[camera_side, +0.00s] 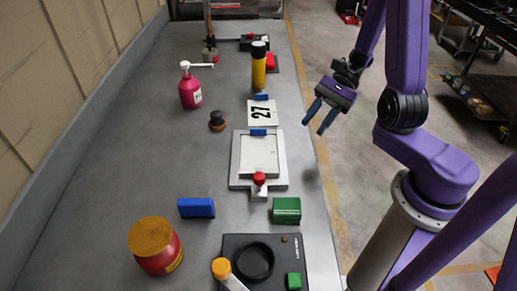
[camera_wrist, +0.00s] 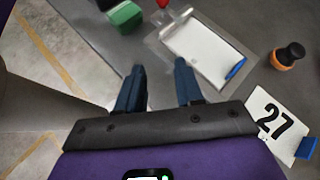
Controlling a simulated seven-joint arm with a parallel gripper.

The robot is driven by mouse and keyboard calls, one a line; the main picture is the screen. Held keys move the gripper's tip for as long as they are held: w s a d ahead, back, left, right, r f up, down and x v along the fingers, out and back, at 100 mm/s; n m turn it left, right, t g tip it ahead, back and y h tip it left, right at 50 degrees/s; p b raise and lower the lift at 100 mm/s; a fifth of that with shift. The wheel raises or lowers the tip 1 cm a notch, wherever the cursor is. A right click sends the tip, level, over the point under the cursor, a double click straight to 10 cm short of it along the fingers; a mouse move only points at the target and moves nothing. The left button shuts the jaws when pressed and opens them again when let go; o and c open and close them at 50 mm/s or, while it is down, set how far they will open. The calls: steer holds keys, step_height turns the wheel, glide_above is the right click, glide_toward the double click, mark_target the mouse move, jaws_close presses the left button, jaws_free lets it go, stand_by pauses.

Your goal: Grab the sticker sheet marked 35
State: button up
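A white sheet marked 27 (camera_side: 262,117) lies flat on the bench, with a blue block at its far edge. It also shows at the right of the wrist view (camera_wrist: 278,125). I see no sheet marked 35 in either view. A blank white sheet (camera_side: 259,158) lies on a grey plate (camera_side: 235,182) with a red-knobbed part at its near edge; it shows at the top of the wrist view (camera_wrist: 203,50). My gripper (camera_side: 319,118) hangs by the bench's right edge, its two blue fingers (camera_wrist: 159,75) apart with nothing between them.
A green block (camera_side: 286,211), a blue block (camera_side: 196,208), a red jar (camera_side: 157,250) and a black ring (camera_side: 255,262) stand nearer. A black-and-orange knob (camera_side: 217,121), pink pump bottle (camera_side: 190,90) and yellow cylinder (camera_side: 258,68) stand farther back. The bench's left middle is clear.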

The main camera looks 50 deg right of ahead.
steer(key=d+m+t, duration=0.1)
steer(key=m+t, duration=0.1)
steer(key=m, duration=0.1)
steer(key=m+t+h, duration=0.1)
steer(key=m+t, duration=0.6)
steer(key=m, duration=0.1)
glide_toward(261, 129)
steer(key=x, duration=0.4)
steer(key=shift+s+a+f, duration=0.15)
steer(key=shift+s, duration=0.1)
steer(key=shift+w+x, duration=0.3)
steer(key=shift+x, duration=2.35)
steer(key=shift+d, duration=0.2)
jaws_close()
